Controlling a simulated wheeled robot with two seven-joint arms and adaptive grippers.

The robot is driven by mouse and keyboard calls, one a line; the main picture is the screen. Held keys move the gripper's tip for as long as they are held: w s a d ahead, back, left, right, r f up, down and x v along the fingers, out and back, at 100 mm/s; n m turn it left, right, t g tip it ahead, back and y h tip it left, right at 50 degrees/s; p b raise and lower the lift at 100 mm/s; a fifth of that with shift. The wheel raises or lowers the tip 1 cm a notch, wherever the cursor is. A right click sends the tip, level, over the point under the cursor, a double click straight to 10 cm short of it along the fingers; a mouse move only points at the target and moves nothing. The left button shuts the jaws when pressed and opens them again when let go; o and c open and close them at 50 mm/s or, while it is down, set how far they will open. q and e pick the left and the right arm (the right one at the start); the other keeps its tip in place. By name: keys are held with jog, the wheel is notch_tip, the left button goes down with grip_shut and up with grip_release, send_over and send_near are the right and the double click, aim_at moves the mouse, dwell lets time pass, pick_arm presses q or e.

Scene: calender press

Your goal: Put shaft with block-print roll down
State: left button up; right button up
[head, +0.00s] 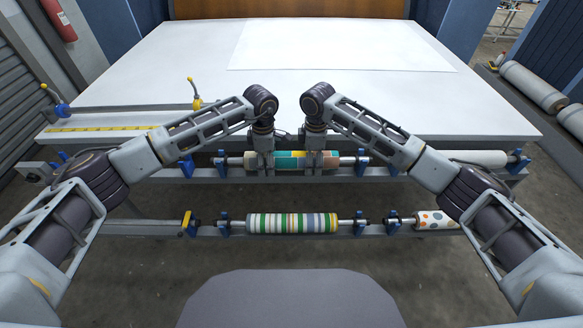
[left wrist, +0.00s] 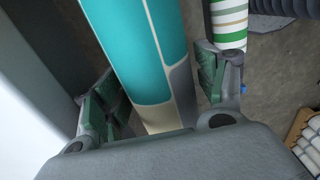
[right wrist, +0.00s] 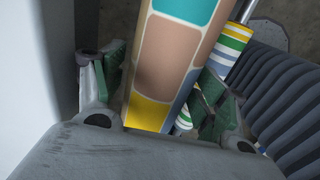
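The shaft with the block-print roll (head: 288,161), patched in teal, yellow and brown, lies level at the upper rail below the table's front edge. Its shaft ends lie at the blue brackets; I cannot tell whether they are fully seated. My left gripper (head: 260,160) is over the roll's left part and my right gripper (head: 314,160) over its right part. In the left wrist view the teal roll (left wrist: 147,50) runs between spread fingers (left wrist: 160,95). In the right wrist view the roll (right wrist: 170,60) also lies between spread fingers (right wrist: 165,85), with narrow gaps.
A striped roll (head: 292,223) sits on the lower rail, with a dotted roll (head: 433,219) to its right. Blue brackets (head: 362,160) line the rails. The white table (head: 180,60) with a white sheet (head: 340,45) stands just behind my grippers.

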pick_arm(q)
jog(key=shift+r, duration=0.1)
dwell(0.3)
jog(key=shift+r, duration=5.9)
pick_arm(e)
jog(key=shift+r, duration=0.1)
jog(key=shift+r, duration=5.9)
pick_arm(q)
jog(key=shift+f, duration=0.1)
pick_arm(e)
jog(key=shift+f, duration=0.1)
